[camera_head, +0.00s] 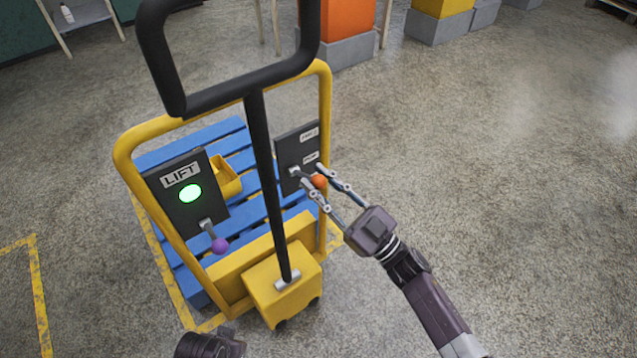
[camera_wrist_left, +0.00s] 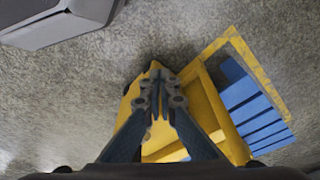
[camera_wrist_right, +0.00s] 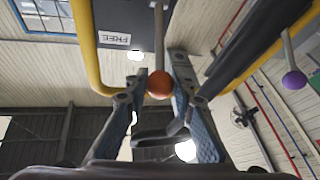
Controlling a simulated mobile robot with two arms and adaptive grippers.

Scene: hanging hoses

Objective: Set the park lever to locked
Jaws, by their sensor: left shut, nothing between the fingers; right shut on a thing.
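The park lever has an orange ball knob (camera_head: 319,182) on a short grey stem, on the dark right panel (camera_head: 289,150) of a yellow-framed pallet truck. The lever sits low on the panel, below two white labels too small to read in the head view. The right wrist view shows one label (camera_wrist_right: 114,39) reading FREE. My right gripper (camera_head: 312,174) is shut on the orange knob, which also shows between its fingers in the right wrist view (camera_wrist_right: 160,85). My left gripper (camera_wrist_left: 160,82) is shut and empty, over the yellow truck base.
The left panel has a LIFT label, a green light (camera_head: 190,193) and a purple-knobbed lever (camera_head: 219,245). A black tiller handle (camera_head: 262,150) rises between the panels. A blue pallet (camera_head: 240,190) lies behind. The floor on the right is clear.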

